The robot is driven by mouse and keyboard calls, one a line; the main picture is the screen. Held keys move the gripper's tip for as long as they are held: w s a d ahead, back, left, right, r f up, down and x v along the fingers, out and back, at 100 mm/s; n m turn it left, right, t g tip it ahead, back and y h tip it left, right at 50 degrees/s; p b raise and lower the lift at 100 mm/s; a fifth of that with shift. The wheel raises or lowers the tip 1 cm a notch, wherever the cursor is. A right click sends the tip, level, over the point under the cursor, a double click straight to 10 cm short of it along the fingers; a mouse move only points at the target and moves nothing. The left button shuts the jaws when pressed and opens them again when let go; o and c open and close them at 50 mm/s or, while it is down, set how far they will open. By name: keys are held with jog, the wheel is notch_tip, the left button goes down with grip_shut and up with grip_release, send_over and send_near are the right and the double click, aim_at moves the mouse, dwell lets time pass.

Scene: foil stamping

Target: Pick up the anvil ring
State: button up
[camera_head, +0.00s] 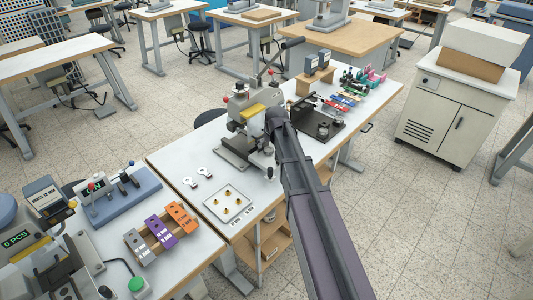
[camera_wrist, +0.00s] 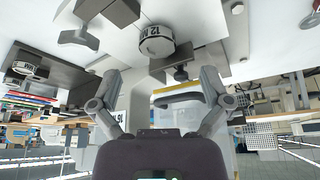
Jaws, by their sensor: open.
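My gripper (camera_wrist: 160,76) is open in the wrist view, its two fingers spread wide with nothing between them. Just beyond the fingertips is a pale round ring-like part (camera_wrist: 155,46) with a printed "12" label; it looks like the anvil ring, though I cannot be sure. It sits at a grey machine part, apart from the fingers. In the head view my arm reaches over the bench to the grey stamping press (camera_head: 243,118), and hides the gripper and that round part. Two small white ring-shaped pieces (camera_head: 204,170) lie on the bench left of the press.
A white tray (camera_head: 213,213) with several brass pieces lies on the bench (camera_head: 167,160) nearer me. A dark fixture (camera_head: 335,124) stands right of the press. Orange, purple and grey blocks (camera_head: 160,232) stand on the near-left table. Bare bench shows left of the press.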

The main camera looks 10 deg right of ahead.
aim_at(269, 151)
jog(key=shift+b+x, duration=2.1)
jog(key=shift+x, duration=0.35)
jog(key=shift+d, duration=0.15)
grip_shut()
